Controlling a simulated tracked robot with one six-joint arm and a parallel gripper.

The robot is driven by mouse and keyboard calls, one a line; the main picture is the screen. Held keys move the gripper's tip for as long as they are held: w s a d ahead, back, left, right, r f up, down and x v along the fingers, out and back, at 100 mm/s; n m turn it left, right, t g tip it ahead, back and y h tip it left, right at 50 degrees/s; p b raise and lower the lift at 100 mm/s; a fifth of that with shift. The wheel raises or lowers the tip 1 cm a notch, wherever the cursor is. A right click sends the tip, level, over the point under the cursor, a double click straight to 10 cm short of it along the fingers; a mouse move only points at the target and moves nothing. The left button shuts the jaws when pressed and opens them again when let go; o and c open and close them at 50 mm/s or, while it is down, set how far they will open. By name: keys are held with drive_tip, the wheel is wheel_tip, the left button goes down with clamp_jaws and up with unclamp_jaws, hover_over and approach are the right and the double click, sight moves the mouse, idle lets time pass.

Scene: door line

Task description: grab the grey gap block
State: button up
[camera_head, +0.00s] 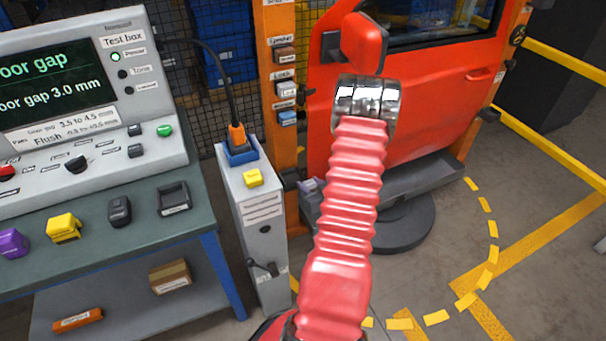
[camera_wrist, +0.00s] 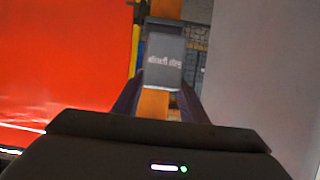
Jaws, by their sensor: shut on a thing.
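In the wrist view, a grey block (camera_wrist: 164,62) with a darker top and pale lettering stands between the fingertips of my gripper (camera_wrist: 162,92). The lettering looks reversed and I cannot read it. The dark fingers are shut on the block from both sides, at its lower part. In the head view my red sleeved arm reaches up toward the red door, and my gripper and the block are hidden there.
The red door (camera_head: 425,115) is close on the left in the wrist view. Left are a grey pedestal (camera_head: 262,225) and a bench (camera_head: 150,232) with purple, yellow and dark items. Floor at right is largely clear.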

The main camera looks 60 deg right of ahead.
drive_tip(key=shift+s+a, duration=0.3)
drive_tip(key=shift+s, duration=0.2)
drive_tip(key=shift+s+a, duration=0.3)
drive_tip(key=shift+s, duration=0.2)
drive_tip(key=shift+r, duration=0.1)
